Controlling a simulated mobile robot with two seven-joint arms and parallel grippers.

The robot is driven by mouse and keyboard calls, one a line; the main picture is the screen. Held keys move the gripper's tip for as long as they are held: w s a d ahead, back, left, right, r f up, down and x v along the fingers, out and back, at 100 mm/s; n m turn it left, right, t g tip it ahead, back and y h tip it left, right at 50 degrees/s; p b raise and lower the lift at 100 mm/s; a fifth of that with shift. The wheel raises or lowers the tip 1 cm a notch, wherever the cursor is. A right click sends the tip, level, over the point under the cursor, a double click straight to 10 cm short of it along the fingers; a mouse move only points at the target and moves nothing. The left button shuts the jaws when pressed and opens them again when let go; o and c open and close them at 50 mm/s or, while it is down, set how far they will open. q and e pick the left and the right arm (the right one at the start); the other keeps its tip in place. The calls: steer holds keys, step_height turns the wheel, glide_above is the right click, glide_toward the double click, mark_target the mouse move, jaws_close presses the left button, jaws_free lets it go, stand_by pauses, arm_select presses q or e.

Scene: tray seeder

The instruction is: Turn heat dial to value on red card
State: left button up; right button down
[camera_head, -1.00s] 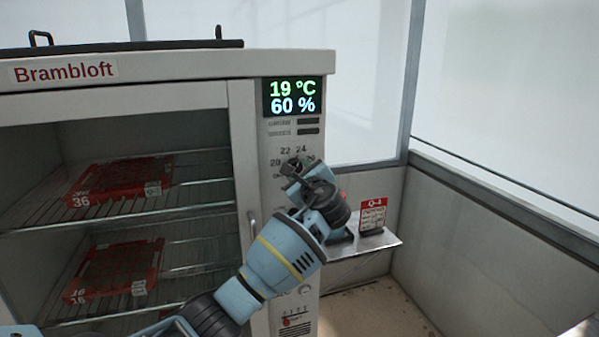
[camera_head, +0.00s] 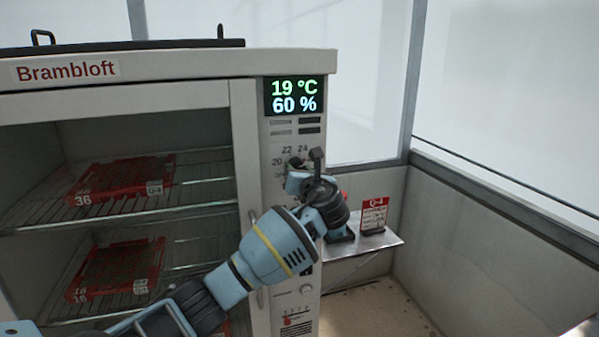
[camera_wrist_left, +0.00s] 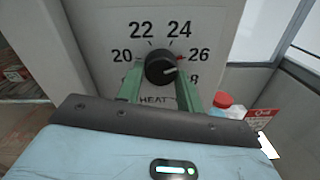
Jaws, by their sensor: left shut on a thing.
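The black heat dial (camera_wrist_left: 160,67) is on the cabinet's control panel, above the word HEAT, inside a ring of numbers from 20 to 28. Its white pointer line points right, near or just below 26; the exact value is hard to tell. A small red mark shows beside 26. My left gripper (camera_wrist_left: 160,80) is shut on the dial, one green finger on each side. In the head view the left gripper (camera_head: 300,182) partly hides the dial and its numbers. The red card (camera_head: 375,212), headed Q-4, stands on a side shelf; its smaller print is unreadable. My right gripper is out of view.
The cabinet's display (camera_head: 294,95) reads 19 °C and 60 %. Red trays (camera_head: 120,185) sit on wire racks in the cabinet at left. The metal side shelf (camera_head: 345,247) juts out right of the panel. A red-capped bottle (camera_wrist_left: 222,100) stands near the card.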

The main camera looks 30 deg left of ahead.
arm_select(q)
steer(key=shift+m, duration=0.6)
steer(key=o, duration=1)
steer(key=shift+c, duration=0.2)
steer(key=v, duration=0.7)
steer(key=shift+s+d, duration=0.25)
steer(key=shift+s, duration=0.05)
